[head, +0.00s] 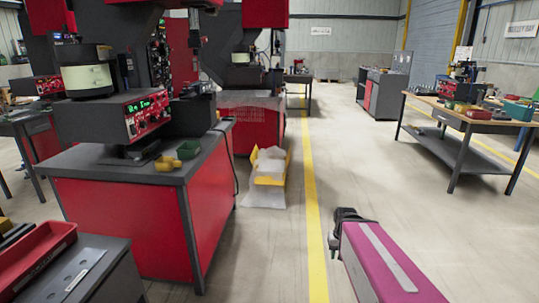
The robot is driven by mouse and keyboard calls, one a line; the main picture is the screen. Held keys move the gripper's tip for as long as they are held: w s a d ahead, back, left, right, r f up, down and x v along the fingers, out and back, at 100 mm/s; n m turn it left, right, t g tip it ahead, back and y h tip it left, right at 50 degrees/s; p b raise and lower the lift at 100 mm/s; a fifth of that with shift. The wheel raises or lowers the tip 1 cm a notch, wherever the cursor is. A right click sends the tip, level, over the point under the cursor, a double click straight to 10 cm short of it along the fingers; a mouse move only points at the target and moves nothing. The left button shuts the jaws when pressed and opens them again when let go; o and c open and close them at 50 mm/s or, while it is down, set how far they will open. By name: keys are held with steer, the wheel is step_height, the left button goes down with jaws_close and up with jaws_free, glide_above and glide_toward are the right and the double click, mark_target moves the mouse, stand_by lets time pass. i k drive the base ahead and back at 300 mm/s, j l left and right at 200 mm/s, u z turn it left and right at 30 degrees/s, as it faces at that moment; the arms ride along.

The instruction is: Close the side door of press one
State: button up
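The nearest press (92,80) stands at the left on a red cabinet (125,222) with a dark top. I see no label that says which press is press one. The cabinet's right side is a red panel (211,195), and I cannot tell whether it is a door; no panel stands visibly swung out. A second red press (246,75) stands behind it. My magenta arm reaches in from the bottom right, over the floor right of the yellow line.
A yellow bin (269,177) with whitish wrapping stands on the floor beside the second press. A red tray (35,252) lies on a dark surface at bottom left. A wooden-topped workbench (470,122) stands at right. The floor along the yellow line (314,215) is clear.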

mark_target(184, 66)
steer(key=i+u, duration=0.25)
steer(key=i, duration=0.25)
steer(key=i+l+u, duration=0.25)
steer(key=i, duration=0.25)
steer(key=i+l+u, duration=0.15)
steer(key=i+u, duration=0.15)
steer(key=i, duration=0.25)
steer(key=i+l+u, duration=0.15)
steer(key=i+u, duration=0.2)
steer(key=i+l+u, duration=0.2)
steer(key=u, duration=0.15)
steer(key=k+l, duration=0.25)
steer(key=k, duration=0.05)
